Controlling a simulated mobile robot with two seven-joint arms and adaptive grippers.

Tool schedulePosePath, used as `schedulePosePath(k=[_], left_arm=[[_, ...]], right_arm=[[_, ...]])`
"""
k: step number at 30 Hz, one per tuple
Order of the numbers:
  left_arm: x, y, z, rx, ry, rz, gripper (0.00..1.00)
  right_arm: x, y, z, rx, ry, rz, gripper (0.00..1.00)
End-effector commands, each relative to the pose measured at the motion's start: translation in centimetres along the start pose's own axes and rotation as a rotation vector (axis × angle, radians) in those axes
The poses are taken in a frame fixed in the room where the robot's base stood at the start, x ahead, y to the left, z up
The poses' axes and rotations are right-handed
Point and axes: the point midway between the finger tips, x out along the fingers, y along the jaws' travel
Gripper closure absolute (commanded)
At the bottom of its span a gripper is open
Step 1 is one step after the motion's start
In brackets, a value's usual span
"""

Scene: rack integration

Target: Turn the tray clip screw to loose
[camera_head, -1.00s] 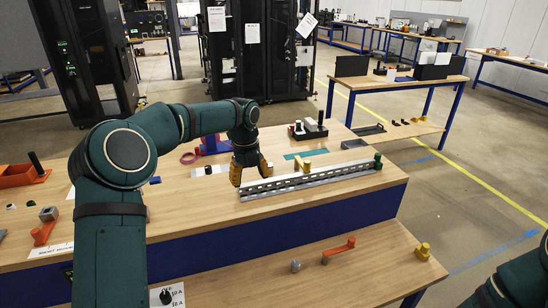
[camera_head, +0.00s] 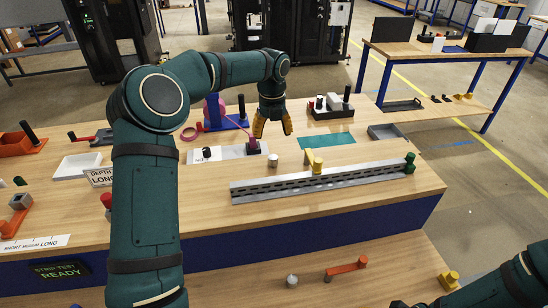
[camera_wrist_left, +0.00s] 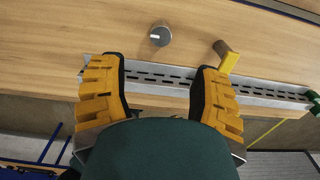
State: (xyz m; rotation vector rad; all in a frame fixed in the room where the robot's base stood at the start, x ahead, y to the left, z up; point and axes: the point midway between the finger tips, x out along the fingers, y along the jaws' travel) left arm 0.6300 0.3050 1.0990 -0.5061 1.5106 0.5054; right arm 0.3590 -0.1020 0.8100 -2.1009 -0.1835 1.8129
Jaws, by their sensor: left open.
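My left gripper (camera_head: 272,128) is open and empty, its yellow fingers spread and pointing down above the table behind the rail. In the left wrist view, the gripper (camera_wrist_left: 160,66) has the grey slotted rail (camera_wrist_left: 172,80) crossing between and behind its fingers. A small round grey knob (camera_wrist_left: 160,35) with a white mark stands apart from the rail; the head view shows it too (camera_head: 272,181). A yellow clip (camera_head: 315,162) sits at the rail's (camera_head: 280,190) back edge. A green knob (camera_head: 410,162) is at its right end. I cannot tell for sure which part is the clip screw.
A dark block with upright pegs (camera_head: 332,106) and a teal mat (camera_head: 330,141) lie behind the rail. A white plate with a dark knob (camera_head: 225,153) lies to the left. An orange handle (camera_head: 347,268) is on the lower shelf. My right arm shows at the lower right.

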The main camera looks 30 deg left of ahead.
Motion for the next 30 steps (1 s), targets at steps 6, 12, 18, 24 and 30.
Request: schedulePosePath(k=[6,12,18,24,30], left_arm=[[4.7,0.0,-0.1,0.001,0.004,0.001,0.37],[8.1,0.1,-0.1,0.000,0.003,0.001,0.37],[10.0,0.0,0.0,0.000,0.000,0.001,0.37],[10.5,0.0,0.0,0.000,-0.001,0.000,0.37],[10.5,0.0,0.0,0.000,0.000,0.000,0.38]], right_arm=[[0.8,0.3,0.3,-0.002,-0.007,-0.001,0.53],[1.2,0.5,0.6,-0.004,-0.012,-0.001,0.53],[1.4,0.5,0.7,-0.005,-0.014,-0.002,0.53],[1.5,0.6,0.7,-0.005,-0.015,-0.002,0.53],[1.5,0.6,0.7,-0.005,-0.015,-0.002,0.53]])
